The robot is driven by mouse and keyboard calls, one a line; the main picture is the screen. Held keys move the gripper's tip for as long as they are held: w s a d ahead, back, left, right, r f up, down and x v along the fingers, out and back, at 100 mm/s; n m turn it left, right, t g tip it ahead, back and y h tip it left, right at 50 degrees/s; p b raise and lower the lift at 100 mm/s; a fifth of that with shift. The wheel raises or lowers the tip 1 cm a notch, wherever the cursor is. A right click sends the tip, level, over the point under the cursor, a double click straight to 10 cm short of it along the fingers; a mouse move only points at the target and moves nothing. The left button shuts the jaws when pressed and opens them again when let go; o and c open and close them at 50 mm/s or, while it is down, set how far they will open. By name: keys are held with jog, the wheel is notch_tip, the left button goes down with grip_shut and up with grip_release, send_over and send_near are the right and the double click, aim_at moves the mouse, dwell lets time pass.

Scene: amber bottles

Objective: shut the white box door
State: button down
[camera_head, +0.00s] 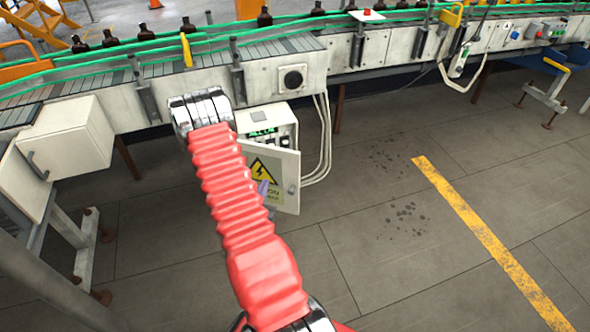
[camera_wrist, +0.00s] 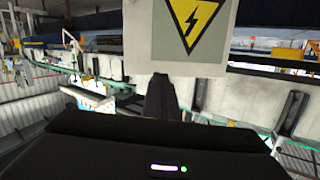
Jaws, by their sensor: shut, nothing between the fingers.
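The white box (camera_head: 281,115) hangs below the conveyor, with green-lit parts and switches showing inside. Its door (camera_head: 285,165) stands open and bears a yellow warning triangle with a lightning bolt. In the wrist view the door (camera_wrist: 243,20) fills the top middle, close ahead of my gripper (camera_wrist: 162,80). The gripper's dark fingers are shut and empty, with their tips just below the door's lower edge in the picture. I cannot tell whether they touch it. In the head view my red arm hides the door's left part and most of my gripper.
The conveyor (camera_head: 350,53) with green rails and several amber bottles (camera_head: 264,17) runs across the back. Pale conduits (camera_head: 325,140) run down right of the box. Another white cabinet (camera_head: 65,140) stands left. The floor (camera_head: 375,240) at right is clear, with a yellow stripe (camera_head: 485,235).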

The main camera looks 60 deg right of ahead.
aim_at(297, 163)
jog(key=s+f+g+h, duration=0.1)
jog(key=s+f+h, duration=0.1)
jog(key=s, duration=0.5)
jog(key=shift+f, duration=0.25)
jog(key=d, duration=0.4)
jog(key=w+d, duration=0.1)
jog(key=d, duration=0.4)
jog(key=w+d, duration=0.1)
jog(key=d, duration=0.4)
jog(key=shift+w, duration=0.15)
jog(key=shift+a, duration=0.1)
